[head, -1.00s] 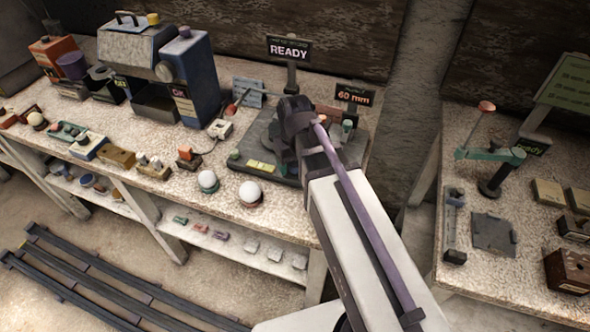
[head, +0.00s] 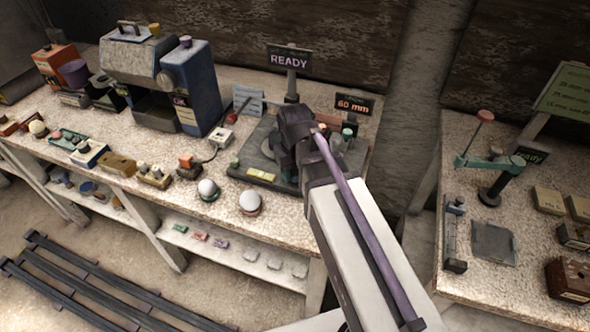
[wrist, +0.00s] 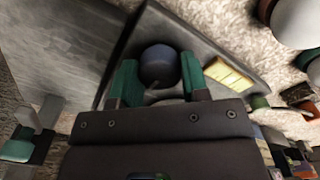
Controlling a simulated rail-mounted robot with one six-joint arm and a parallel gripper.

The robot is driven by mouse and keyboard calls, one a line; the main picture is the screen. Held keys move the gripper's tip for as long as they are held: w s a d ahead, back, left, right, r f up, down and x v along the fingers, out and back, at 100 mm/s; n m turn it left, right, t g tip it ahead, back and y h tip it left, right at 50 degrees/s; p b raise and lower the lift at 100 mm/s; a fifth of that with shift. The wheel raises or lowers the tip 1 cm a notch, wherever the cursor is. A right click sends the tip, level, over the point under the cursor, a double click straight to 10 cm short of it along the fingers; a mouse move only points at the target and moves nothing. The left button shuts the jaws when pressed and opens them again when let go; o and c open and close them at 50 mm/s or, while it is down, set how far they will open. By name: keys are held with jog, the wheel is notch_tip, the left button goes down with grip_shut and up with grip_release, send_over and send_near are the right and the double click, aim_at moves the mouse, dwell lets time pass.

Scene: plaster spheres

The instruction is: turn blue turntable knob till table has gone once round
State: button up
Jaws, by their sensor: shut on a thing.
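The blue knob (wrist: 160,66) stands on the dark grey turntable base (wrist: 150,30) in the wrist view. The two teal fingers of my gripper (wrist: 158,76) are on either side of it, shut on it. In the head view my arm and wrist cover the knob and much of the turntable. The dark base (head: 253,158) shows to the left of my wrist. The table's turn cannot be read from these frames.
A "READY" sign (head: 289,59) and a "60 mm" sign (head: 355,104) stand behind. Two white spheres (head: 208,189) (head: 250,200) sit near the bench's front edge. A blue-grey machine (head: 188,85) stands left. Another bench (head: 510,275) is at right, across a gap.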

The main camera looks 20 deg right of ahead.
jog(key=m, duration=1.7)
jog(key=shift+m, duration=0.4)
jog(key=m, duration=0.5)
jog(key=shift+m, duration=0.3)
jog(key=o, duration=0.9)
